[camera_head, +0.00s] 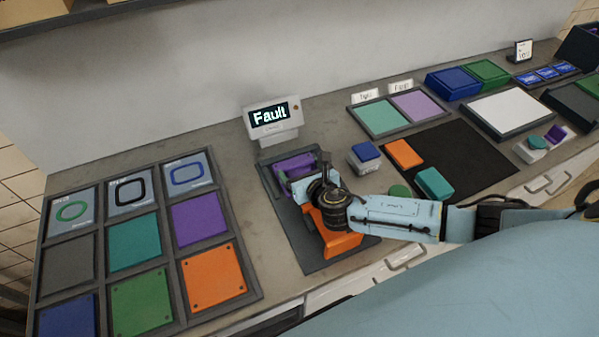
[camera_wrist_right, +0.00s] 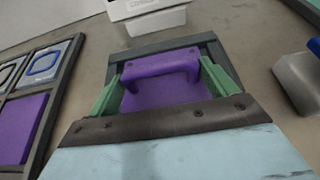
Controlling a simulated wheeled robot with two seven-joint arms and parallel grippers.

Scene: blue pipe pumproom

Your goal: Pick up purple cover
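The purple cover (camera_head: 295,165) has a raised handle and lies in a dark grey tray (camera_head: 280,215) in front of the display. In the right wrist view the purple cover (camera_wrist_right: 160,72) is straight ahead, its handle across the middle. My right gripper (camera_wrist_right: 163,80) is over it, with a green finger on each side of the handle. The fingers look apart, with gaps beside the handle; I cannot tell whether they touch the cover. My right wrist hides part of the tray in the head view. My left gripper is out of view.
A display (camera_head: 270,116) reading "Fault" stands close behind the tray. A grid panel (camera_head: 145,240) of coloured plates lies left. A blue-topped button box (camera_head: 364,157) is right of the tray, then a black mat (camera_head: 462,150) with blocks. Bare counter is narrow between them.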

